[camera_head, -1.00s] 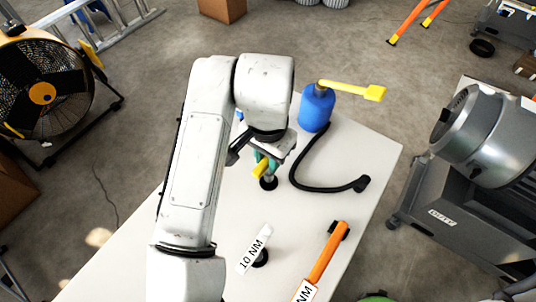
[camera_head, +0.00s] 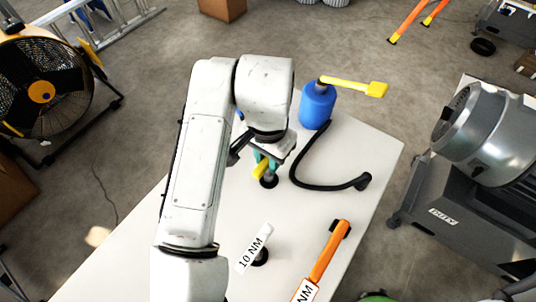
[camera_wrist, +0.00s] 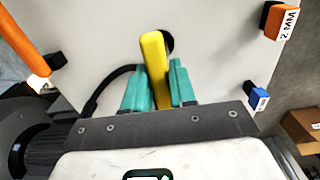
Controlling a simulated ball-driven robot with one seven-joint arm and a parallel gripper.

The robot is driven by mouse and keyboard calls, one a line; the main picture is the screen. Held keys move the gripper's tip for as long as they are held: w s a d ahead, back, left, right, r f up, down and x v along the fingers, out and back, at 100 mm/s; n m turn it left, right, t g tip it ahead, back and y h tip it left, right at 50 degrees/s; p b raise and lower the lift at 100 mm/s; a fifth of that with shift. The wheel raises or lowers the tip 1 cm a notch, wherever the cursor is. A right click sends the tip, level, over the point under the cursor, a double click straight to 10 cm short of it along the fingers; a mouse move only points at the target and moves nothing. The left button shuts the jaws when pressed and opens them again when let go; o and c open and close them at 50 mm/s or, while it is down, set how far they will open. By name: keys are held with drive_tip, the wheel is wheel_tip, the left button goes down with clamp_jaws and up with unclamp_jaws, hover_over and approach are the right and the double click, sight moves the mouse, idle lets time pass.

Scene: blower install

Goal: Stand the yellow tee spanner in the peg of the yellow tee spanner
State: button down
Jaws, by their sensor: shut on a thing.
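The yellow tee spanner (camera_wrist: 154,65) is between the two teal fingers of my gripper (camera_wrist: 159,85), which is shut on it. In the head view a yellow end of the spanner (camera_head: 261,169) shows below my gripper (camera_head: 267,160). A dark round peg base (camera_head: 269,181) stands on the white table just below it. In the wrist view the dark base (camera_wrist: 168,42) shows partly behind the spanner's far end. Whether the spanner is inside the peg or only above it, I cannot tell; my wrist hides much of it.
A grey blower (camera_head: 470,140) stands right.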

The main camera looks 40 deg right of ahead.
drive_tip(key=shift+f, duration=0.35)
drive_tip(key=c, duration=0.8)
unclamp_jaws()
drive_tip(key=shift+c, duration=0.2)
wheel_tip(320, 180, up, 11)
drive_tip(key=shift+f, duration=0.1)
